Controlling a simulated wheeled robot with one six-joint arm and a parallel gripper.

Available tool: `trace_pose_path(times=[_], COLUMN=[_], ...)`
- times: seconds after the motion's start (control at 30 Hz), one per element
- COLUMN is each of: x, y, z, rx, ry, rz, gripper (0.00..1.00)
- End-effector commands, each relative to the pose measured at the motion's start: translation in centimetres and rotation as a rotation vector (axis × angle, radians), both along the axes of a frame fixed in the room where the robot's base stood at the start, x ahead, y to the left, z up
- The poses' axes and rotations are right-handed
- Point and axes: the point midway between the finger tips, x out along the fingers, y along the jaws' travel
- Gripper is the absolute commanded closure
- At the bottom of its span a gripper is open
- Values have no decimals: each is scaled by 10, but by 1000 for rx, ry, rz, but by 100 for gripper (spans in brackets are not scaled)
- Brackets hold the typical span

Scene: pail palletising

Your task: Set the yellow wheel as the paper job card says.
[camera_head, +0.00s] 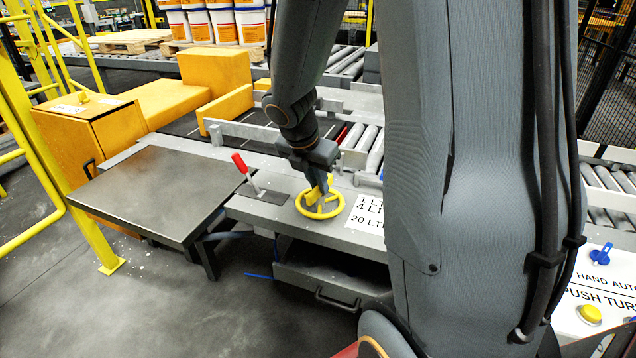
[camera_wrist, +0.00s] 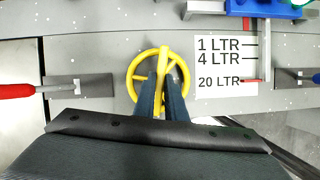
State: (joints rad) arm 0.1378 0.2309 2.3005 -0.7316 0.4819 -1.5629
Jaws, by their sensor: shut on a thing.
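The yellow wheel (camera_head: 304,213) lies flat on the grey bench; it also shows in the wrist view (camera_wrist: 132,75). My gripper (camera_head: 318,190) comes down on it from above. In the wrist view its two dark fingers (camera_wrist: 162,88) are shut on a yellow part of the wheel. A white scale plate (camera_wrist: 222,62) beside the wheel reads 1 LTR, 4 LTR and 20 LTR. A thin red pointer (camera_wrist: 252,80) stands at about the 20 LTR line. I see no readable job card; a small white paper (camera_head: 68,108) on the orange cabinet is too small to read.
A red-handled lever (camera_head: 240,163) stands left of the wheel. A bare dark table (camera_head: 150,190) is at the left. Roller conveyors (camera_head: 365,140) run behind and to the right. A panel with a blue knob (camera_head: 600,254) and yellow button (camera_head: 590,314) is at the lower right.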

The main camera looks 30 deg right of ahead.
Motion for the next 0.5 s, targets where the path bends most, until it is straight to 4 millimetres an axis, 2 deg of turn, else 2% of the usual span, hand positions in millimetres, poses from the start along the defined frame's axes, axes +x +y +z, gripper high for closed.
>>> trace_pose_path(times=[0.27, 0.5], x=[-1, 0], y=[0, 1], z=[0, 0], rx=[0, -2], ry=[3, 6], rz=[-46, -193], gripper=[100, 100])
